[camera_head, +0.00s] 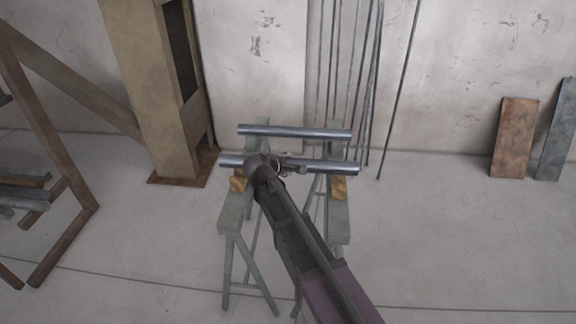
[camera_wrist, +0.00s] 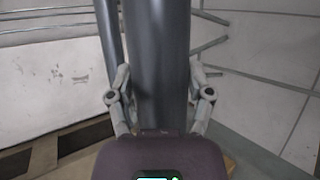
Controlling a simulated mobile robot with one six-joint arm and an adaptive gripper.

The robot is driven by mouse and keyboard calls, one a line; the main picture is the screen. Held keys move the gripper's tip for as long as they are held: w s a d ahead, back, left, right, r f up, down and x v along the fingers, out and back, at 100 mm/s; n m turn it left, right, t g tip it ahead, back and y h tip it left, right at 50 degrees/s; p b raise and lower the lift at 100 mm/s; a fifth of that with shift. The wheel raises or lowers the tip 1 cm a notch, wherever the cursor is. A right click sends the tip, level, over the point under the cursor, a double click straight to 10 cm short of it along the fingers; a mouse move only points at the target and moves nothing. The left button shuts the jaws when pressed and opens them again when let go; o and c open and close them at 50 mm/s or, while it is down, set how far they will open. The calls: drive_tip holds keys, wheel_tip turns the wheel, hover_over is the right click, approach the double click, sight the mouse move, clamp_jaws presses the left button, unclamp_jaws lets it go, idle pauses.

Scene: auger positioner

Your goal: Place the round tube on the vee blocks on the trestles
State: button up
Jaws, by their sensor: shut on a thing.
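A grey metal round tube (camera_head: 338,167) lies level across the picture above the two trestles. My gripper (camera_head: 283,164) is shut on it near its middle, and my arm reaches up to it from the lower right. In the wrist view the held tube (camera_wrist: 160,40) runs between my two fingers (camera_wrist: 160,85). Wooden vee blocks show on the left trestle (camera_head: 236,208), the left block (camera_head: 238,182), and on the right trestle (camera_head: 338,222), the right block (camera_head: 338,187). The held tube appears just behind them; I cannot tell whether it touches anything.
A second similar tube (camera_head: 295,132) lies across the trestles' far ends, parallel to the held one. Thin rods (camera_head: 372,85) lean on the wall behind. A tan column (camera_head: 150,90) and a brown rack (camera_head: 70,190) stand left.

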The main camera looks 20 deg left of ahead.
drive_tip(key=shift+f, duration=0.1)
drive_tip(key=shift+f+b, duration=1.6)
drive_tip(key=shift+b, duration=0.1)
drive_tip(key=shift+f, duration=0.1)
drive_tip(key=o, duration=1.3)
drive_tip(key=shift+s+r+p, duration=0.35)
drive_tip(key=shift+s+r, duration=0.05)
drive_tip(key=shift+r, duration=0.05)
drive_tip(key=shift+p+v, duration=2.9)
drive_tip(key=shift+v, duration=2.6)
drive_tip(key=shift+a, duration=0.1)
